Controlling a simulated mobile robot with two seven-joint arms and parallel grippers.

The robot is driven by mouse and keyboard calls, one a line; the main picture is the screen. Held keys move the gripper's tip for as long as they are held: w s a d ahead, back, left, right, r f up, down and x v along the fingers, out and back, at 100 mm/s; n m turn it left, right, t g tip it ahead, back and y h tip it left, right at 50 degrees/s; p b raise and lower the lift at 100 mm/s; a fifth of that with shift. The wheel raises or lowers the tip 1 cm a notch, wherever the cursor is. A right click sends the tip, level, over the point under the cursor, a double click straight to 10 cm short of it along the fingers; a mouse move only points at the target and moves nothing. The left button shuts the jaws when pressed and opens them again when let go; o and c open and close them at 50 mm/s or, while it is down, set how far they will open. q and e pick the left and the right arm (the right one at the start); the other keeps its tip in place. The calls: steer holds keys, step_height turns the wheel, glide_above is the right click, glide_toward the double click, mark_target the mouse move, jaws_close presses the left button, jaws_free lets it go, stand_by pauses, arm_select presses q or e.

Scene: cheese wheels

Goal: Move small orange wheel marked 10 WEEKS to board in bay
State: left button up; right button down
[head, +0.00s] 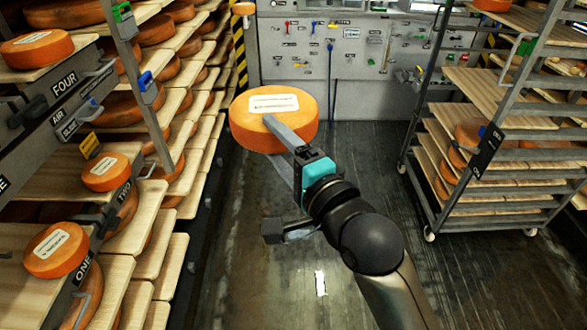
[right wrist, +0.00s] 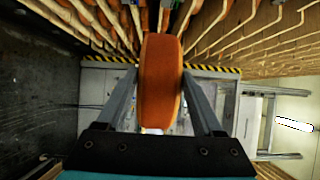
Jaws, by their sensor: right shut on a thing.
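My right gripper (head: 271,140) is shut on an orange cheese wheel (head: 303,128), one finger across its top and one beneath. The wheel is held in the air above the aisle floor, its white label facing up; the label's text is too small to read. In the right wrist view, the same wheel (right wrist: 160,85) stands edge-on between the fingers of the right gripper (right wrist: 160,72). Two small labelled orange wheels, one upper (head: 106,183) and one lower (head: 54,264), sit at the left rack's front. Their text is unreadable. My left gripper is out of view.
The left rack has wooden boards (head: 150,262) with many wheels and signs such as ONE (head: 82,275), TWO and FOUR (head: 64,84). A wheeled metal rack (head: 470,205) stands at right. A tool wall (head: 350,60) closes the back. The aisle floor (head: 345,160) between is clear.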

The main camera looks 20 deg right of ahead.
steer(key=w+a+r+n+g+y+p, duration=0.1)
steer(key=w+a+r+n+y+p, duration=0.15)
steer(key=r, duration=0.65)
steer(key=w+a+r+n+g+y+p, duration=0.1)
steer(key=r+y+p, duration=0.15)
steer(key=r, duration=0.75)
steer(key=w+a+r+n+g+y+p, duration=0.2)
steer(key=r+y, duration=0.1)
steer(key=r, duration=0.6)
steer(key=s+a+r+n+g+y+p, duration=0.15)
steer(key=s+r+p, duration=0.35)
steer(key=r, duration=0.7)
steer(key=s+r+n+g+y+p, duration=0.25)
steer(key=s+r, duration=0.45)
steer(key=r, duration=0.5)
steer(key=w+a+f, duration=0.1)
steer(key=w+a, duration=0.2)
steer(key=a, duration=0.6)
steer(key=w+a+f, duration=0.1)
steer(key=w+a, duration=0.3)
steer(key=a, duration=0.5)
steer(key=shift+a+f, duration=0.15)
steer(key=shift+a, duration=0.2)
steer(key=shift+f+b, duration=0.3)
steer(key=shift+b, duration=0.1)
steer(key=shift+c, duration=1.7)
jaws_free()
steer(key=o, duration=0.3)
steer(key=shift+f, duration=0.1)
